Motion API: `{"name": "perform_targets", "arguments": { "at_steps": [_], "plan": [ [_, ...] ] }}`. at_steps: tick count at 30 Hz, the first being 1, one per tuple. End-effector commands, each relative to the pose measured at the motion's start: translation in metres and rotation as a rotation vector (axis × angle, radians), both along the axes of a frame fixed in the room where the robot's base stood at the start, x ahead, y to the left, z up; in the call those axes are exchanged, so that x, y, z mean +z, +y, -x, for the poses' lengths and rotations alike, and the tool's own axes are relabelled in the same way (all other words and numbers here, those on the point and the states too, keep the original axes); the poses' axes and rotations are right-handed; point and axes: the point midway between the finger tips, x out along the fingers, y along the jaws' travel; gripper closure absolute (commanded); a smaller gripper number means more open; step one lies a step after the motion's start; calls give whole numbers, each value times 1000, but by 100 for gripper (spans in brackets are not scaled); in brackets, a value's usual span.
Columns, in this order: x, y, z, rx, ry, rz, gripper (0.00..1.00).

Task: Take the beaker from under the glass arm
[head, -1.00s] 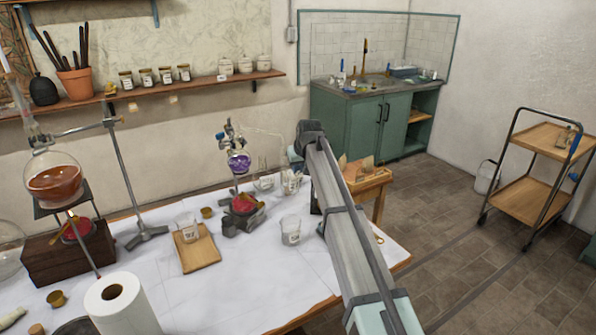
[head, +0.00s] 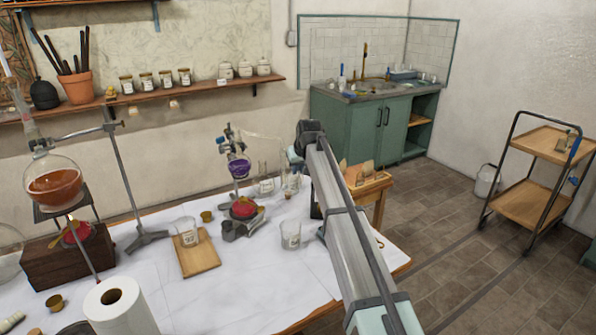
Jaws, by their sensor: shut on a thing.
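The glass arm (head: 262,137) runs right from the top of a small still with a purple flask (head: 239,168), then bends down towards the back of the table. Beneath its end are glassware (head: 266,185) and a small brownish shape (head: 290,183); I cannot make out a beaker there. A clear beaker (head: 291,234) stands upright in front, left of my arm. Another beaker (head: 187,232) stands on a wooden board (head: 199,255). My arm crosses the table's right side and hides my gripper and whatever is in it. A small pale shape shows at the arm's left edge.
A round flask of orange liquid (head: 56,183) and a metal stand (head: 147,238) are at left. A paper roll (head: 115,302) stands at the front. The white table top (head: 235,290) is clear at front centre. A wooden stool (head: 368,185) stands behind my arm.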

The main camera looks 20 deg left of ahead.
Motion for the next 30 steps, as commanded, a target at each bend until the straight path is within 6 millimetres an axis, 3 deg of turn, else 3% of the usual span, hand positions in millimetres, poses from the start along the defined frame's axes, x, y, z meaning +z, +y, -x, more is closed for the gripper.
{"name": "perform_targets", "arguments": {
  "at_steps": [30],
  "plan": [
    [46,0,0,0,1,1,100]
  ]
}}
